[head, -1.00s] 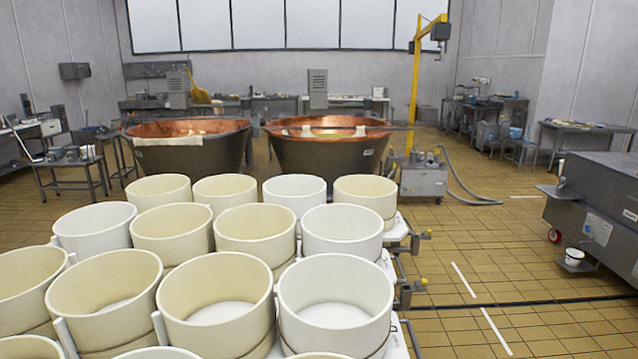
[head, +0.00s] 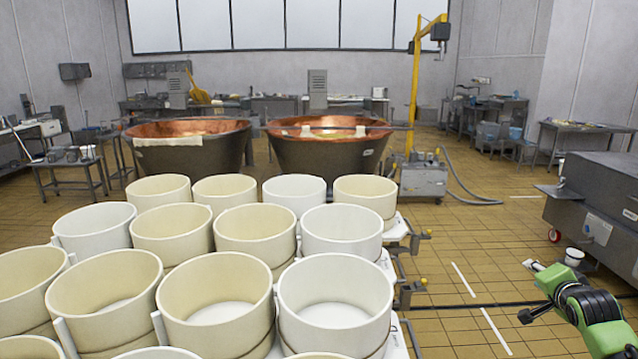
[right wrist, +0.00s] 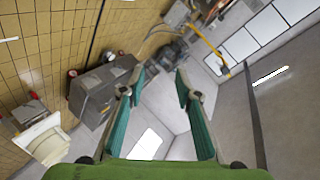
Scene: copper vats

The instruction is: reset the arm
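My right gripper (head: 529,290) shows at the lower right of the head view, on a green and black arm that comes in from the right edge. My left gripper and arm are not in view.
Several cream tubs (head: 336,290) stand in rows at the front left. Two copper vats (head: 330,148) stand behind them. A grey metal machine (head: 597,205) stands at the right. Tiled floor (head: 450,245) is open between the tubs and the machine.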

